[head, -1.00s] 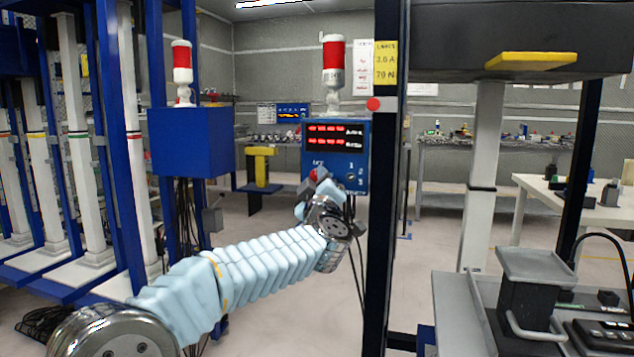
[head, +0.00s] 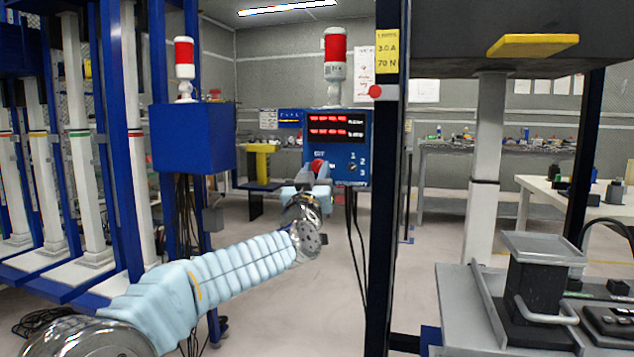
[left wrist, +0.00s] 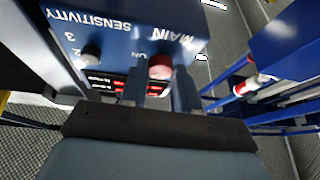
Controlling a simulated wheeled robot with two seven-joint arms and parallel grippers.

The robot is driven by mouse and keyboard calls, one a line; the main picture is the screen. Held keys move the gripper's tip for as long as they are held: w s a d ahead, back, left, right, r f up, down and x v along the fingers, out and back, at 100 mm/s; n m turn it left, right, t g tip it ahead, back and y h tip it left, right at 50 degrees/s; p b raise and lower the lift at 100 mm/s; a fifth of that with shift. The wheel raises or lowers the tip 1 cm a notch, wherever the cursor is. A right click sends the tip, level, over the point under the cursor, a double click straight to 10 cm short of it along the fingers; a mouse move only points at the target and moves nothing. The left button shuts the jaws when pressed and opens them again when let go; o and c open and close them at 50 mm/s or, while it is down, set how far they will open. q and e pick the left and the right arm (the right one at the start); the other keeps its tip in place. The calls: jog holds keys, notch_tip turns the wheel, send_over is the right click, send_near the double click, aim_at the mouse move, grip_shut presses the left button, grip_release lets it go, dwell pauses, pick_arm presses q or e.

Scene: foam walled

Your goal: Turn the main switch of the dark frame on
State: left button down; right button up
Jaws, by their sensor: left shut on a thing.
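The dark frame's blue control box (head: 337,135) is at the centre of the head view, beside the dark post (head: 384,220). It has two rows of red digits, a sensitivity dial (head: 352,167) and a red main switch knob (head: 318,165). In the left wrist view the red knob (left wrist: 160,66) shows under the upside-down label MAIN, with the sensitivity dial (left wrist: 91,54) to its left. My left gripper (head: 316,178) is at the knob; its fingers (left wrist: 161,88) are on either side of it, shut on it. The knob's exact angle is hard to read. My right gripper is not in view.
A second blue box (head: 193,138) with a red and white lamp stands left, on a blue frame. A yellow-topped stand (head: 260,165) is behind. A grey bench with a dark block (head: 540,280) is at the right front. Cables hang below the control box.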

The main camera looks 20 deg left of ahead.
pick_arm(q)
jog(key=m+h, duration=0.1)
jog(key=m, duration=0.1)
jog(key=m+h+b, duration=0.1)
jog(key=m, duration=0.1)
jog(key=m+h+b, duration=0.1)
jog(key=m, duration=0.1)
jog(key=shift+a+f+h, duration=0.2)
jog(key=shift+a+h, duration=0.05)
jog(key=shift+h, duration=0.05)
jog(key=m+h, duration=0.2)
jog(key=shift+a+r+m, duration=0.1)
jog(key=shift+r+m, duration=0.05)
jog(key=shift+m, duration=0.25)
jog(key=shift+r+m+g+h+p, duration=0.15)
jog(key=shift+m+g+h+p, duration=0.3)
jog(key=shift+m, duration=0.75)
jog(key=m+g+h+p, duration=0.1)
jog(key=m+h+p, duration=0.1)
jog(key=m, duration=0.1)
jog(key=shift+a+r, duration=0.1)
jog(key=c, duration=1.9)
grip_release()
jog(key=shift+m+p, duration=0.3)
jog(key=shift+m, duration=0.3)
grip_shut()
jog(key=o, duration=1.1)
grip_release()
